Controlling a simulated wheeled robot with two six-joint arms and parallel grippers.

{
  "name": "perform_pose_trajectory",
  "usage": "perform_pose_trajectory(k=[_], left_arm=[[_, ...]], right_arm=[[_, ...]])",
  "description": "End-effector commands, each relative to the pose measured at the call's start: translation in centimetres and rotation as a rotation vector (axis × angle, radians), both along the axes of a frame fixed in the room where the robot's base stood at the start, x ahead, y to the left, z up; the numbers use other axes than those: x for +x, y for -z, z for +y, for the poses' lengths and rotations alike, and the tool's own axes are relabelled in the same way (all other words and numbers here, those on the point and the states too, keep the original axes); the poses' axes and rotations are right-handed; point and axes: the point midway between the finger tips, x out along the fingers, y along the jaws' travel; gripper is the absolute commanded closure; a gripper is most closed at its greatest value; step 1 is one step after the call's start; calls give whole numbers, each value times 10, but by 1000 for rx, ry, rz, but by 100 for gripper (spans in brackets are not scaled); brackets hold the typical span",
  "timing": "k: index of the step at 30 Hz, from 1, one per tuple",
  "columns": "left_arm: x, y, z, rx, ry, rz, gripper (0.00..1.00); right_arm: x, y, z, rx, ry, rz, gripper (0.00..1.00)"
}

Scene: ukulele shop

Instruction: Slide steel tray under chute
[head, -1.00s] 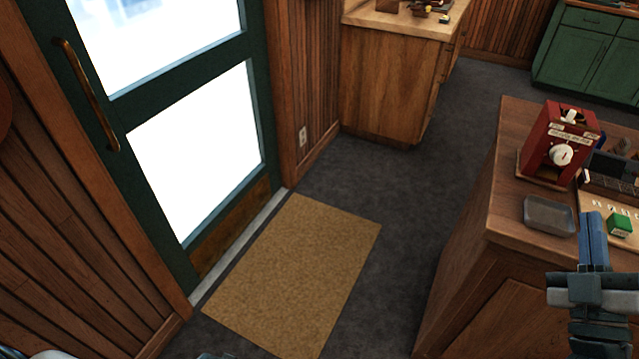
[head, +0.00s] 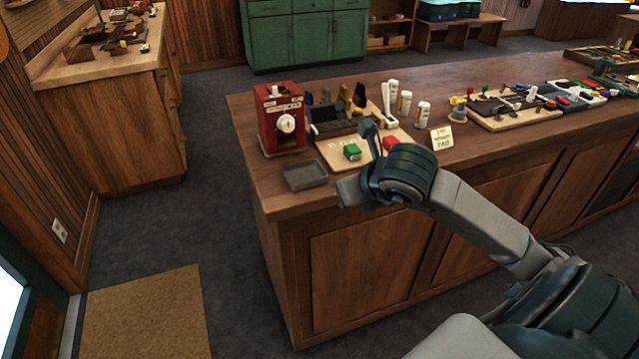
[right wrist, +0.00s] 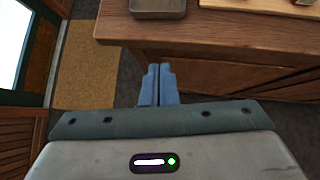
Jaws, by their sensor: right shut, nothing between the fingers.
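The steel tray (head: 305,176) is a small, shallow grey tray lying flat near the counter's left front corner. It also shows cut off at the top of the right wrist view (right wrist: 158,9). The red machine (head: 282,117) with a white dial stands just behind the tray, apart from it; I cannot make out a chute on it. My right gripper (head: 368,132) is to the right of the tray in the head view and not touching it. Its blue fingers (right wrist: 158,72) are shut and empty, pointing toward the counter front. My left gripper is not in view.
On the wooden counter (head: 245,125), a board with a green block (head: 352,152) and a red block (head: 391,143) lies right of the machine. White bottles (head: 404,103) and a small sign (head: 441,137) stand farther right. Floor left of the counter is clear, with a tan mat (head: 145,312).

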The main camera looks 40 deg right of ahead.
Motion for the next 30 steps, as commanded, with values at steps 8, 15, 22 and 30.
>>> perform_pose_trajectory(k=[8, 15, 22, 30], left_arm=[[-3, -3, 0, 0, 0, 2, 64], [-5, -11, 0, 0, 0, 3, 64], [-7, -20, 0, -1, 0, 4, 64], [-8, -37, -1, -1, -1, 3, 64]], right_arm=[[13, 11, -6, -10, 22, 4, 100], [36, 36, -7, -10, 20, 6, 100], [66, 64, -10, -9, 20, 6, 100], [102, 67, -14, -13, 18, 2, 100]])
